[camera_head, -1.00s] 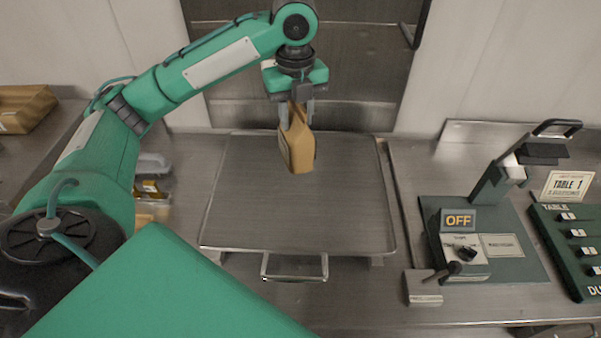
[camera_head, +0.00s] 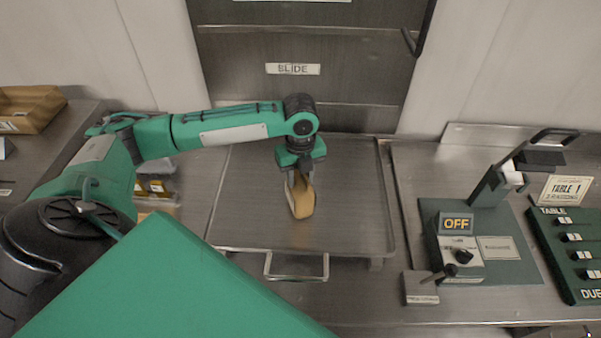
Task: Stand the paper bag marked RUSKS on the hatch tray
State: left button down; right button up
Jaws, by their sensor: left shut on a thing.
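A tan paper bag (camera_head: 302,204) is in my left gripper (camera_head: 299,172), over the middle of the hatch tray (camera_head: 355,218). The gripper points down and is shut on the top of the bag. The bag hangs roughly upright with a slight tilt. I cannot tell whether its bottom touches the tray. No marking can be read on the bag from here. The tray is a flat grey metal sheet with a raised rim and a front handle (camera_head: 296,277). The rest of the tray is bare. My right gripper does not show.
A shut hatch door marked SLIDE (camera_head: 293,69) stands behind the tray. To the right are a green device with an OFF sign (camera_head: 456,224) and a TABLE switch panel (camera_head: 578,250). A brown box (camera_head: 28,108) lies far left, with small packets (camera_head: 152,187) left of the tray.

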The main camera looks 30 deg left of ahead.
pick_arm(q)
jog(key=shift+f, duration=0.15)
jog(key=c, duration=0.9)
grip_release()
jog(key=shift+w+r+b, duration=0.1)
jog(key=shift+r+b, duration=0.25)
jog(key=shift+r, duration=0.15)
notch_tip(320, 180, up, 10)
jog(key=b, duration=0.2)
jog(key=shift+f+b, duration=0.2)
jog(key=shift+b, duration=0.15)
jog(key=shift+r, duration=0.75)
jog(key=shift+f, duration=0.1)
